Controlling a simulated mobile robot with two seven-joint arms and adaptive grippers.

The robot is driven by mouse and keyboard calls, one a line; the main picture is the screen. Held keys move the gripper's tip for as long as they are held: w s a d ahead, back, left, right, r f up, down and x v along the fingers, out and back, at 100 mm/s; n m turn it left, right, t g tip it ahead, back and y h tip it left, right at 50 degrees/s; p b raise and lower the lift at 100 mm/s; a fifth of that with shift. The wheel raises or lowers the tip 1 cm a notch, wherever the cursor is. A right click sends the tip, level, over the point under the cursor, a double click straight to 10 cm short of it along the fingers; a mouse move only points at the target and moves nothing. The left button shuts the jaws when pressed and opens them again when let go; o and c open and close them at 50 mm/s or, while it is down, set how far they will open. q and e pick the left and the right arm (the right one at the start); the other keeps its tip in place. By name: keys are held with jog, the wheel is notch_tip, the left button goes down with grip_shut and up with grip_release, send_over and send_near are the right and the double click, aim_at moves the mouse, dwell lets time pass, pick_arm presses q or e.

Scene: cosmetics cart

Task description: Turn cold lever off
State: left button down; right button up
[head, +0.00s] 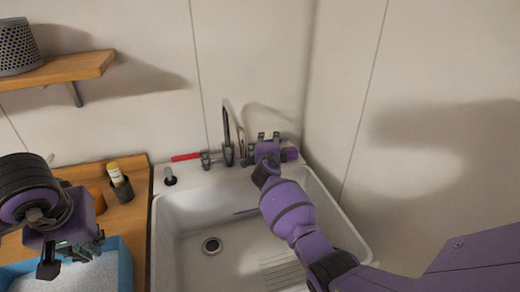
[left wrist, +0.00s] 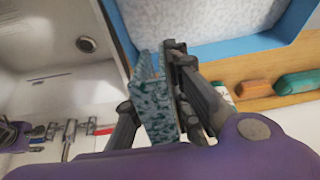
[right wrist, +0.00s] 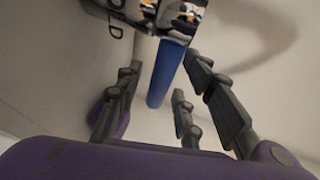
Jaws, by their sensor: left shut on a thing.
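The sink's faucet (head: 227,150) stands at the back of the white basin in the head view. Its red lever (head: 186,157) points left. The blue cold lever (right wrist: 168,72) shows in the right wrist view, between the spread fingers of my right gripper (right wrist: 163,90). That gripper is open and at the faucet's right side in the head view (head: 268,138), where it hides the cold lever. I cannot tell whether a finger touches the lever. My left gripper (head: 75,250) is shut on a speckled blue-green block (left wrist: 158,112), above the blue tray.
The white sink (head: 190,225) has a drain (head: 212,245) in its floor. A blue-rimmed tray (head: 124,265) with white filling sits on the wooden counter (head: 135,215) at left. A small bottle (head: 116,175) stands in a dark holder. A wall (head: 420,130) borders the sink's right side.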

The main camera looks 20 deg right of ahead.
jog(key=v, duration=1.1)
jog(key=shift+a, duration=0.15)
jog(key=shift+s, duration=0.15)
